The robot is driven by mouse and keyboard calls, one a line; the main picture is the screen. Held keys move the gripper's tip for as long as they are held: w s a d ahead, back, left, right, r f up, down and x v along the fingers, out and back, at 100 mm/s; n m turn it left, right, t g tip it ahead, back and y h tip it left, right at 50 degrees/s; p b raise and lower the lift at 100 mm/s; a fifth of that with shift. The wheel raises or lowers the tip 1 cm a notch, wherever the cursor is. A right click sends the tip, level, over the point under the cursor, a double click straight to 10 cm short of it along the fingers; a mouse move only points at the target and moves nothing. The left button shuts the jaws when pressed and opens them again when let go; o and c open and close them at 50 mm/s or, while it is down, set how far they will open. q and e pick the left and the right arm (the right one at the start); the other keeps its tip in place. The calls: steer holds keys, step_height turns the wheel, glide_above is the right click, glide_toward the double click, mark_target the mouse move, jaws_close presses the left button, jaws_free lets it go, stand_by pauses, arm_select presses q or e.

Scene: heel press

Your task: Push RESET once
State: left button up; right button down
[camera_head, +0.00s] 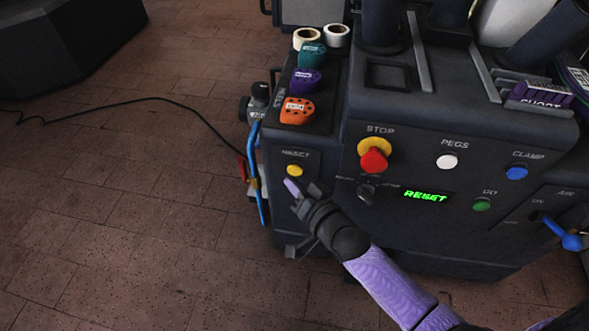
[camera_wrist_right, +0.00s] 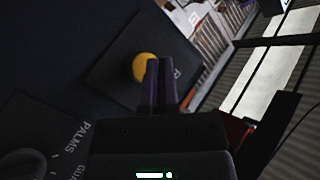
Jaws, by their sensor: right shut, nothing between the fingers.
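The yellow RESET button (camera_head: 294,170) sits on a small dark plate on the machine's left front, below its label. In the right wrist view the yellow button (camera_wrist_right: 146,67) shows just left of my fingertips, partly overlapped by them. My right gripper (camera_head: 291,187) is shut and empty, its tips just below the button in the head view. I cannot tell whether the tips touch it. A green display (camera_head: 426,196) on the front panel reads RESET. My left gripper is not in view.
Right of the plate are a selector knob (camera_head: 366,192), the red STOP button (camera_head: 374,160), a white PEGS button (camera_head: 447,161), a green GO button (camera_head: 482,204) and a blue CLAMP button (camera_head: 516,173). The floor on the left is mostly clear.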

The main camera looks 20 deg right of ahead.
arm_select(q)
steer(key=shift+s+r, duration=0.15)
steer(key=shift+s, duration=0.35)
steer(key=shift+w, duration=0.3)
arm_select(e)
steer(key=shift+w+d, duration=0.25)
steer(key=shift+w, duration=0.1)
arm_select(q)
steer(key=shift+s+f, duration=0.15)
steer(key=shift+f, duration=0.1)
arm_select(e)
steer(key=shift+w+d, duration=0.25)
steer(key=shift+w, duration=0.15)
stand_by(0.4)
steer(key=shift+r, duration=0.1)
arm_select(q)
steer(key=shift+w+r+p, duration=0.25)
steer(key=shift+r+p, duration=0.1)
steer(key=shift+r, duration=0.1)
arm_select(e)
steer(key=shift+s+a, duration=0.5)
steer(key=shift+s, duration=0.25)
